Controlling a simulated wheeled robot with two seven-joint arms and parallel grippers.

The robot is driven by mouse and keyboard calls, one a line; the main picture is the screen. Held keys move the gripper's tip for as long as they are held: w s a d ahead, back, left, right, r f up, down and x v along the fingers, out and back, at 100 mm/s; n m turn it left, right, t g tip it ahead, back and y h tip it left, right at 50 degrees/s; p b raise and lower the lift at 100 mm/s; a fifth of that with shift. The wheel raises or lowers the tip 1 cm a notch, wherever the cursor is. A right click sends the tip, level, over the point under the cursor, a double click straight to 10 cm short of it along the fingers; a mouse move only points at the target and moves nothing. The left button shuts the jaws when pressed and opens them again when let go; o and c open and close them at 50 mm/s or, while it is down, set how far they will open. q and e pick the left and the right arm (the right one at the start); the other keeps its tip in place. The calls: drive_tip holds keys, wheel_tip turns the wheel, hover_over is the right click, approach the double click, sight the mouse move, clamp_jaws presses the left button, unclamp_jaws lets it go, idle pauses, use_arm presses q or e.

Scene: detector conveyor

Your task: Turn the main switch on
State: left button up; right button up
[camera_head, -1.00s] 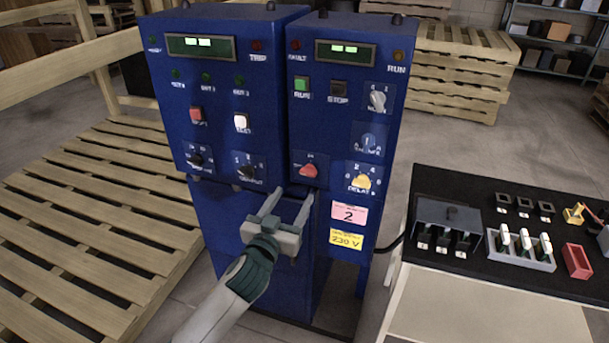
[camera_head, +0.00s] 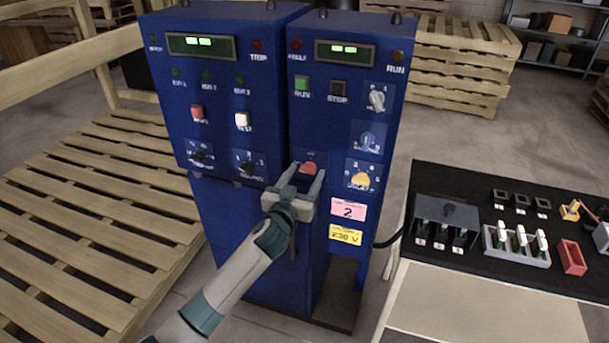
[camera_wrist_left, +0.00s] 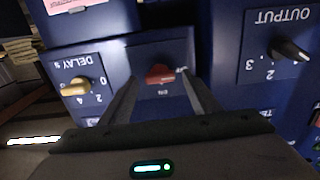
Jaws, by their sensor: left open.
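The main switch is a red rotary knob (camera_head: 309,168) low on the right-hand blue cabinet, left of the yellow delay knob (camera_head: 361,180). My left gripper (camera_head: 306,178) is open in front of it, with one finger on each side of the knob in the head view. In the left wrist view the red knob (camera_wrist_left: 160,74) appears upside down between and just beyond the two open fingertips (camera_wrist_left: 158,78). I cannot tell whether the fingers touch it. My right gripper is not in view.
The black output knob (camera_head: 248,168) is to the left on the neighbouring cabinet (camera_head: 225,110). A pink label (camera_head: 348,209) and a yellow 230 V label (camera_head: 345,234) are below right. A bench (camera_head: 460,276) with small parts stands at the right. Wooden pallets (camera_head: 95,210) lie at the left.

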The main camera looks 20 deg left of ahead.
use_arm(q)
drive_tip(key=shift+c, duration=0.3)
drive_tip(key=c, duration=1)
drive_tip(key=shift+m, duration=0.4)
drive_tip(key=m+p, duration=0.1)
drive_tip(key=m, duration=0.2)
drive_tip(key=shift+d, duration=0.1)
drive_tip(key=m+p, duration=0.1)
drive_tip(key=m, duration=0.4)
drive_tip(key=m+p, duration=0.1)
drive_tip(key=m, duration=0.4)
drive_tip(key=shift+d, duration=0.1)
drive_tip(key=shift+f+m+p, duration=0.15)
drive_tip(key=shift+m+p, duration=0.35)
drive_tip(key=shift+m, duration=1.6)
